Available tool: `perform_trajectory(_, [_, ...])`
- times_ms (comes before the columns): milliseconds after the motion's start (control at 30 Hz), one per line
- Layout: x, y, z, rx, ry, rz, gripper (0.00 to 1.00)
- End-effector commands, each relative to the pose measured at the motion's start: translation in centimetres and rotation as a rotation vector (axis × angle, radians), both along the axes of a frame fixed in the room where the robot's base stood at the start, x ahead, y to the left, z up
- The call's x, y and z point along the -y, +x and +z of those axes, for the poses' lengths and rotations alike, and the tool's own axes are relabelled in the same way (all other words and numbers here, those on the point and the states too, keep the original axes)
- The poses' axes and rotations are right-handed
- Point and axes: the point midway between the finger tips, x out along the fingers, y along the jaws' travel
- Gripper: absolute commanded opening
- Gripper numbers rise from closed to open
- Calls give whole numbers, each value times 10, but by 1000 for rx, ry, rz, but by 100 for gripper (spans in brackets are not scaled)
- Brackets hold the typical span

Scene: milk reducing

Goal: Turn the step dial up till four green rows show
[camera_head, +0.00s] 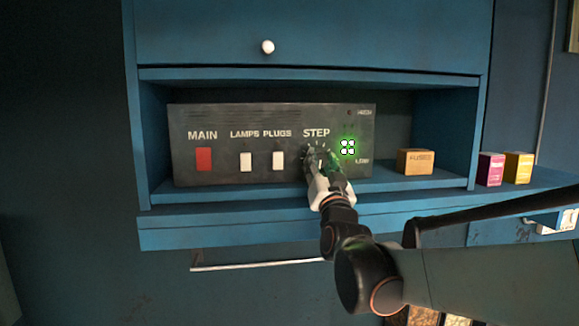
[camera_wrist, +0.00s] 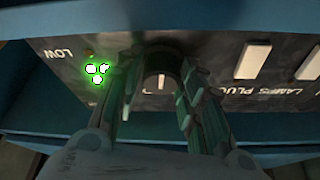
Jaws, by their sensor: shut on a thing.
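The dark step dial (camera_head: 318,150) sits under the word STEP on the grey control panel (camera_head: 220,120). My gripper (camera_head: 322,165) is at the panel and shut on the dial, which its fingers partly hide. In the wrist view, the dial (camera_wrist: 162,62) shows upside down between my two fingers (camera_wrist: 158,75), with a pale mark by its edge. The wrist view shows three of these lit lamps (camera_wrist: 97,73). Fainter unlit lamps (camera_head: 348,126) are above them.
Left of the dial are a red MAIN switch (camera_head: 204,159) and white LAMPS (camera_head: 246,162) and PLUGS (camera_head: 278,161) switches. A fuses box (camera_head: 415,161) stands right of the panel on the blue shelf (camera_head: 400,183). Pink (camera_head: 491,169) and yellow (camera_head: 518,167) boxes stand further right.

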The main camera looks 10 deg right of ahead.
Motion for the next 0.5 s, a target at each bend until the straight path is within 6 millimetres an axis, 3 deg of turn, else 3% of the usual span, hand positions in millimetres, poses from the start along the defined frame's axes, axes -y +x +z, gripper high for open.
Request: perform_trajectory(500, [-3, 0, 2, 3, 326, 1, 12])
